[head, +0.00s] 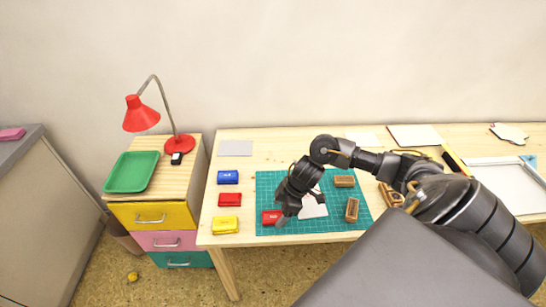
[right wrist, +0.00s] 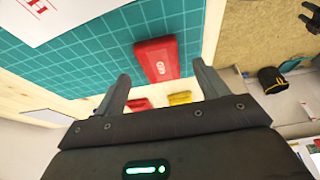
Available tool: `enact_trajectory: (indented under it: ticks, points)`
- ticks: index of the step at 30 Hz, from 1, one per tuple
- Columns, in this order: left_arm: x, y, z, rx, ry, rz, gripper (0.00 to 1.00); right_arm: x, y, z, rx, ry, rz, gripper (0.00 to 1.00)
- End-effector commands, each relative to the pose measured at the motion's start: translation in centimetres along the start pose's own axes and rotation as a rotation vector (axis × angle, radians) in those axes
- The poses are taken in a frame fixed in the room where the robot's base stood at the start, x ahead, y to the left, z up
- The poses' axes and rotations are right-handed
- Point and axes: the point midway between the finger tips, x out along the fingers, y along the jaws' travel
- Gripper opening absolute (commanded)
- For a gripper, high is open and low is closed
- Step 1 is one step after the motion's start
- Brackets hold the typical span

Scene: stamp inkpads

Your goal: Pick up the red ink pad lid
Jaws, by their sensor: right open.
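A red ink pad with its lid (head: 267,217) lies on the green cutting mat (head: 325,222), near the mat's front left corner. It shows a white mark on top, and I cannot tell whether lid and base are separate. In the right wrist view the red lid (right wrist: 156,58) lies just beyond the fingertips, roughly in line with the gap between them. My right gripper (head: 283,219) is over the mat, right beside the red lid and partly covering it; in the wrist view its fingers (right wrist: 163,85) are apart with nothing gripped. My left gripper is not clearly seen.
Blue (head: 228,177), red (head: 230,199) and yellow (head: 226,226) ink pads stand in a column left of the mat. Wooden stamps (head: 352,210) and white paper (head: 313,207) lie on the mat. A drawer cabinet (head: 152,216) with a green tray (head: 132,172) stands left of the table.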

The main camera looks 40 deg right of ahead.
Motion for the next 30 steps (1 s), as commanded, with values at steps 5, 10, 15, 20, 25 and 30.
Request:
enact_trajectory:
  ticks: [5, 10, 15, 20, 25, 30]
  points:
    - [0.0, 0.0, 0.0, 0.000, 0.000, 0.000, 0.54, 2.0, 0.0, 0.0, 0.000, 0.000, -0.001, 0.73]
    - [0.0, 0.0, 0.0, 0.000, 0.000, 0.000, 0.54, 2.2, 0.0, 0.0, 0.000, -0.001, 0.001, 0.73]
    - [0.1, 0.0, 0.0, 0.000, 0.000, 0.000, 0.54, 2.2, 0.0, 0.0, 0.000, 0.000, 0.001, 0.64]
    - [0.1, 0.0, 0.0, 0.000, 0.000, 0.000, 0.54, 2.2, 0.0, 0.0, 0.000, 0.000, 0.001, 0.43]
    - [0.1, 0.0, 0.0, 0.000, 0.000, 0.000, 0.54, 2.2, 0.0, 0.0, 0.000, 0.000, 0.001, 0.25]
    - [0.1, 0.0, 0.0, 0.001, 0.000, 0.000, 0.54, 2.1, 0.0, 0.0, 0.000, 0.000, 0.001, 0.25]
